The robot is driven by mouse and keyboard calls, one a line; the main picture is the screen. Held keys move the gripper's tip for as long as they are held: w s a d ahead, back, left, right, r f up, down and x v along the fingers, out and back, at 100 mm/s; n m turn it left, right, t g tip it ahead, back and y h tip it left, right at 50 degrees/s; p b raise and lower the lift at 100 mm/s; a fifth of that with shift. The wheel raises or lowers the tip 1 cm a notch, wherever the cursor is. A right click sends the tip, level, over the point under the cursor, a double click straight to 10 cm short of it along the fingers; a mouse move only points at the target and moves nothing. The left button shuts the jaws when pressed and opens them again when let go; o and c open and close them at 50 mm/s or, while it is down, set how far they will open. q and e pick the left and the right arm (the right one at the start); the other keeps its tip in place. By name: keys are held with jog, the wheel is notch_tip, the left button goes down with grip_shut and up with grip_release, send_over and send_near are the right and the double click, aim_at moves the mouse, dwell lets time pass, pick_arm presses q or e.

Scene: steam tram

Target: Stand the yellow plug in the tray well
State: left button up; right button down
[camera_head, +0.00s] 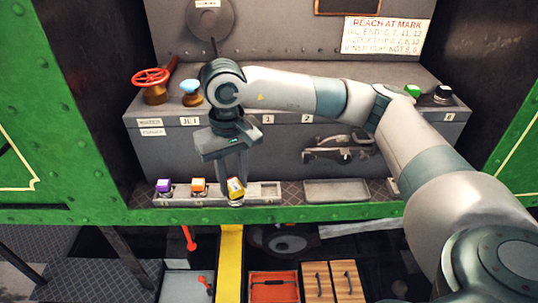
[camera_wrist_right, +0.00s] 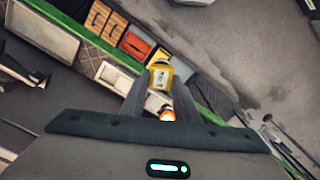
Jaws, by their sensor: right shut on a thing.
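The yellow plug (camera_head: 235,186) is between the fingers of my right gripper (camera_head: 233,178), which is shut on it. It is tilted and sits just over the grey tray (camera_head: 270,191) on the ledge. In the right wrist view the yellow plug (camera_wrist_right: 160,76) shows between the fingertips, with a label on its side. A purple plug (camera_head: 163,186) and an orange plug (camera_head: 199,186) stand in the tray to the left. The orange plug (camera_wrist_right: 167,114) also shows in the wrist view. I cannot tell whether the yellow plug touches the tray. My left gripper is not in view.
A second shallow tray (camera_head: 337,190) lies to the right on the ledge. Behind stand a grey box with a handle (camera_head: 338,148), a red valve wheel (camera_head: 151,77), a blue knob (camera_head: 189,87), a green plug (camera_head: 412,91) and a black knob (camera_head: 442,93). Drawers lie below.

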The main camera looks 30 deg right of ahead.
jog(key=w+d+f+m, duration=0.2)
jog(key=w+d, duration=0.1)
jog(key=d, duration=0.4)
jog(key=w+d+f+m+p, duration=0.1)
jog(key=w+d+f+m, duration=0.1)
jog(key=w+d, duration=0.2)
jog(key=d, duration=0.3)
jog(key=shift+d+f+p, duration=0.15)
jog(key=shift+f+p, duration=0.15)
jog(key=shift+f, duration=0.15)
jog(key=shift+f+b, duration=1.9)
jog(key=shift+f, duration=1.6)
